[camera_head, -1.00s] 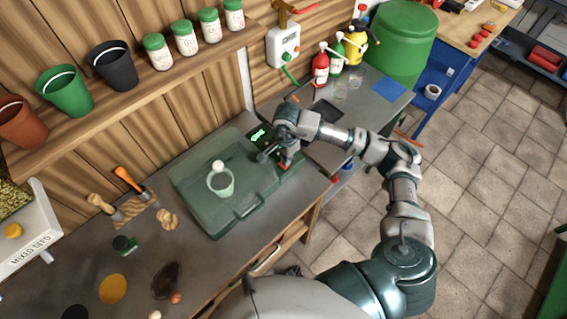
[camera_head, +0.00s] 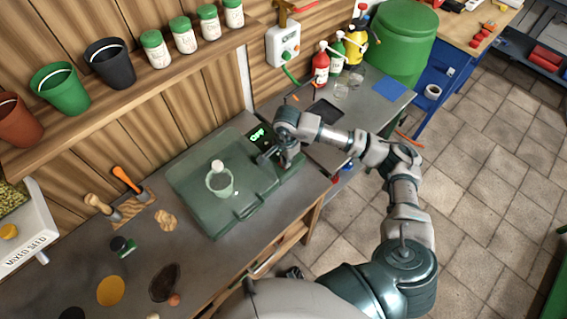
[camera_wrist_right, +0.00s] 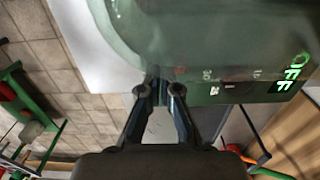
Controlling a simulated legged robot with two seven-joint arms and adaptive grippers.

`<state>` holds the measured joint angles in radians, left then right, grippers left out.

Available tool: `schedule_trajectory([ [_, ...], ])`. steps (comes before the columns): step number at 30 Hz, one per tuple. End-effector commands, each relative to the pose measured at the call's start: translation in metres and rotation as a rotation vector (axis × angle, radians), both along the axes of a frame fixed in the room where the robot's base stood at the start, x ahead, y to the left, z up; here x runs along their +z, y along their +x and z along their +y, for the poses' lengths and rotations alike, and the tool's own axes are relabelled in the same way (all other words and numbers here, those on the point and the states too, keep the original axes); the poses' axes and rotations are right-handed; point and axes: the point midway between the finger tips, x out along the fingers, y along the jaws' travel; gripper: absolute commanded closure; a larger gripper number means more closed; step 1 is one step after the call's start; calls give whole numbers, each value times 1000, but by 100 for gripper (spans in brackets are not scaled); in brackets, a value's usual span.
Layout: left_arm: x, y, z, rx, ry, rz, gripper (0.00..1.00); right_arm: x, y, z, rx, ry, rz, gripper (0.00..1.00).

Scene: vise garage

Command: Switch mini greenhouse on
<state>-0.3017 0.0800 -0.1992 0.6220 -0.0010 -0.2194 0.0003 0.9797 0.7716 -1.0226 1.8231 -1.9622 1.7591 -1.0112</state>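The mini greenhouse (camera_head: 205,175) is a dark green tray under a clear lid on the workbench. A small pot (camera_head: 219,182) shows through the lid. Its control panel (camera_head: 257,134) is at the right end, with a lit green display. My right gripper (camera_head: 272,156) is low over the panel end. In the wrist view the fingertips of my right gripper (camera_wrist_right: 160,90) are together at the panel's edge. Nothing held can be made out between them. The switch itself is not clearly visible. My left gripper is out of view.
Pots and jars stand on the wall shelf (camera_head: 130,95). A wall outlet box (camera_head: 284,43), spray bottles (camera_head: 321,66) and a green barrel (camera_head: 404,45) are behind and right of my arm.

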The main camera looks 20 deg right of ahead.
Motion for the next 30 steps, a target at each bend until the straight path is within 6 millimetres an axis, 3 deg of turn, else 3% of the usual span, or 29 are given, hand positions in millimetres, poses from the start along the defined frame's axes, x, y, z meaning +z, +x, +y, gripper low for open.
schedule_trajectory([
  [12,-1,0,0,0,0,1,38,-1,0,0,0,-1,2,100],
  [30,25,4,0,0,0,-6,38,51,0,0,0,-1,-1,100],
])
